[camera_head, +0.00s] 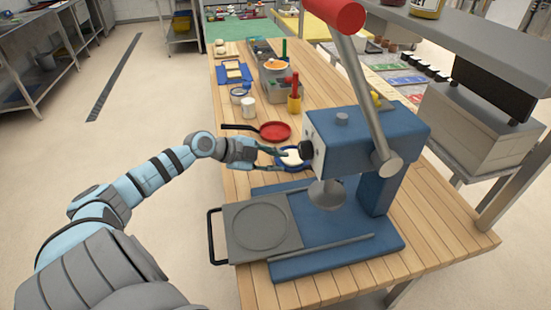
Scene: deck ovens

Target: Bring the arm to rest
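My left arm comes in from the lower left and reaches over the wooden table. My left gripper (283,160) is at its end, with its two dark fingers apart. It is beside a blue dish (291,166) with something round and white (292,156) in it. The fingers overlap the dish's left side in the picture; I cannot tell whether they touch it. Nothing shows held between them. My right arm and gripper are not in view.
A blue press (358,150) with a red-knobbed lever and a grey sliding plate (260,226) stands just right of the gripper. A red pan (275,131), a white cup (248,107) and containers stand farther back on the wooden table (465,232). The floor at left is open.

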